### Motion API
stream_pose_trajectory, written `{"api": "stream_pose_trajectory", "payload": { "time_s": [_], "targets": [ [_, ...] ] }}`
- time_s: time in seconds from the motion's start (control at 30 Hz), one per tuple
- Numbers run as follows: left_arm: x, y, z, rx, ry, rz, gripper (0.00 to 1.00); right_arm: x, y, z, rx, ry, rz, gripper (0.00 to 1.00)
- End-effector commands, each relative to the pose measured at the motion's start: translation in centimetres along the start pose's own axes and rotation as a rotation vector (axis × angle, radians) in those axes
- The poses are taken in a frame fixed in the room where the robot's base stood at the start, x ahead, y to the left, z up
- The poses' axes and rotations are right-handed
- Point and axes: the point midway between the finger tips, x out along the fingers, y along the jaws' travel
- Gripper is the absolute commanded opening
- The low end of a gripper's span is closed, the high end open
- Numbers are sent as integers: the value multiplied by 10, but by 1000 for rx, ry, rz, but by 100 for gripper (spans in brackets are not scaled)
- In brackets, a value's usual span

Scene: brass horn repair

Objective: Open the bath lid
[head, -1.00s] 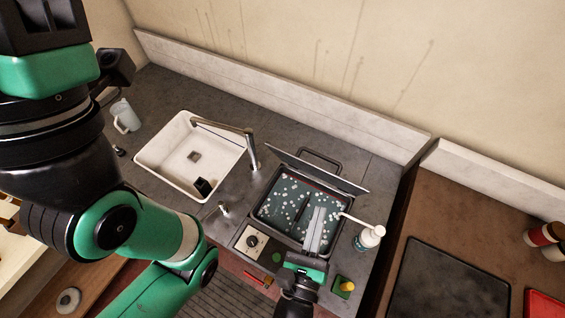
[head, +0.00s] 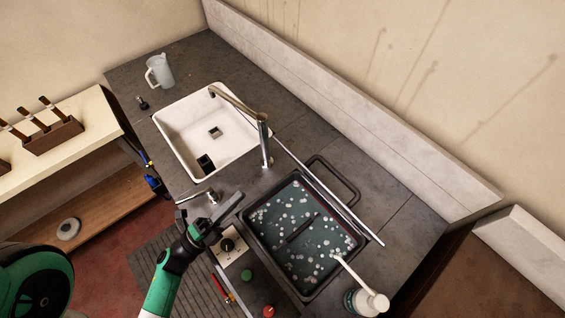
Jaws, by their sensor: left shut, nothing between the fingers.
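The bath (head: 250,222) is a dark rectangular tank of dark liquid with many pale floating bits, set in the grey counter right of the sink. Its lid (head: 335,199) is raised along the back edge and seen nearly edge-on as a thin strip. The lid's dark loop handle (head: 347,179) shows behind it. The liquid is uncovered. My left gripper (head: 236,201) is shut and empty, left of the bath near the control panel and apart from the lid. My right gripper is not in view.
A white sink (head: 177,125) with a tall metal faucet (head: 264,142) lies left of the bath. A white pump bottle (head: 362,301) stands at the bath's right front corner. A dial panel (head: 229,246) sits in front. A clear jug (head: 160,72) stands at the back left.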

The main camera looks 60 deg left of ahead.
Motion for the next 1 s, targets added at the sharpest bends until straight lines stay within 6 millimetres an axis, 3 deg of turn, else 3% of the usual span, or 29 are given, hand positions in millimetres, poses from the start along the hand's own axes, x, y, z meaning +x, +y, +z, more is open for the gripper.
{"api": "stream_pose_trajectory", "payload": {
  "time_s": [0.17, 0.37, 0.7, 1.0],
  "targets": [
    [6, -3, 0, 0, 5, -3, 0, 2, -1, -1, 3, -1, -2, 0],
    [30, -4, -3, -4, 12, -5, 0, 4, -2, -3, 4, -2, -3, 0],
    [105, -5, -2, -1, 8, -6, 0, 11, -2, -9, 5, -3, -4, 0],
    [140, -3, 0, 0, 3, -4, 0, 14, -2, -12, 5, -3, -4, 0]
  ]
}}
